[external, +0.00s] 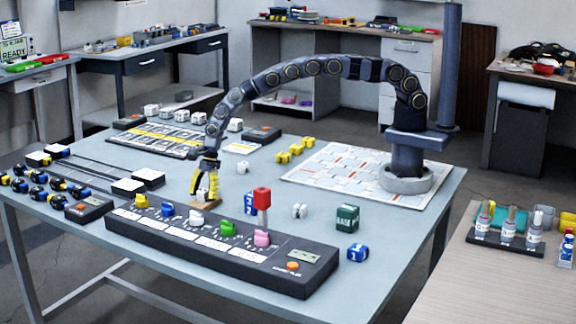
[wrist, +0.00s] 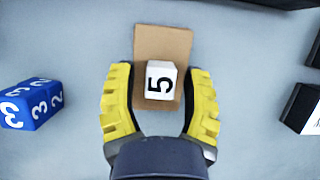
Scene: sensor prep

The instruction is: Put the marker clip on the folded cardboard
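The folded cardboard (wrist: 177,42) is a small flat brown piece on the grey-blue table; in the external view (external: 207,204) it lies below my gripper. A white block marked 5 (wrist: 161,80) appears to rest on the cardboard; whether it is the marker clip I cannot tell. My gripper (wrist: 160,72) has its two yellow fingers spread on either side of the white block, with a visible gap on both sides. In the external view my gripper (external: 204,190) points down over the cardboard, and the fingers partly hide the block.
A long dark rack (external: 215,255) with several coloured clips stands in front of my gripper. A blue numbered block (wrist: 32,104) lies to the left in the wrist view. A red-topped post (external: 262,200) and a green box (external: 347,217) stand to the right.

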